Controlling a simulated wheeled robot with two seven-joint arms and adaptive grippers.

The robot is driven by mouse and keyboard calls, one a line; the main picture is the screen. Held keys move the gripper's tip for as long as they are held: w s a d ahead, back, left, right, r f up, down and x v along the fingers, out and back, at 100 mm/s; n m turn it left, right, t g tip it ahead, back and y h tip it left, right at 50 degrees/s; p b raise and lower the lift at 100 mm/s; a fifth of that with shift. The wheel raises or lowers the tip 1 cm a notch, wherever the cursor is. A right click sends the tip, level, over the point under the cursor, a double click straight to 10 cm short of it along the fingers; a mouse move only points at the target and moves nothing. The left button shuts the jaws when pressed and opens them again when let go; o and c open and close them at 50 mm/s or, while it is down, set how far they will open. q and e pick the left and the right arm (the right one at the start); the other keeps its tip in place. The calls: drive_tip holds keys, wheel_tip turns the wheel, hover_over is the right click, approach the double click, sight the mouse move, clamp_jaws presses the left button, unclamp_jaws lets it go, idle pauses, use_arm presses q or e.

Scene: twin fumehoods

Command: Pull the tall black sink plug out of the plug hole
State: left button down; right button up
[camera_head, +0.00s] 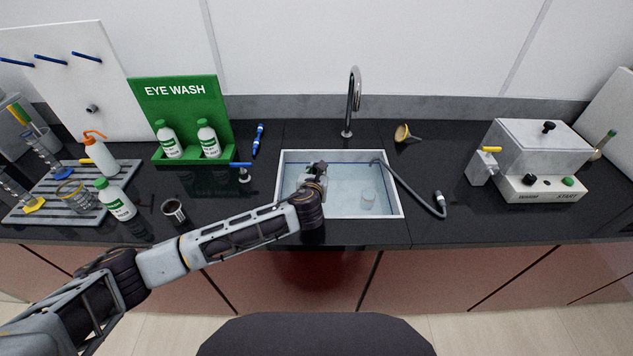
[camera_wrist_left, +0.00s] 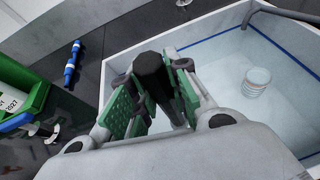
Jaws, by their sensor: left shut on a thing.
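The white-rimmed sink (camera_head: 395,205) is set in the black counter and holds clear, pale blue water. My left gripper (camera_head: 314,174) is over the left part of the sink. In the left wrist view, its green-padded fingers are shut on the tall black plug (camera_wrist_left: 152,75), a dark cylinder between the pads. The gripper hides the plug's lower end and the plug hole, so I cannot tell whether the plug is seated or clear. My right gripper is not in view.
A clear beaker (camera_head: 368,199) stands in the sink, right of the gripper. A grey hose (camera_head: 412,192) hangs over the sink's right rim. A tall tap (camera_head: 353,105) rises behind. A blue-handled valve (camera_head: 243,173) and green eye-wash stand (camera_head: 183,100) are at left.

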use_arm(q)
wheel_tip(320, 180, up, 12)
idle(0.4)
drive_tip(key=shift+r, duration=0.1)
idle(0.6)
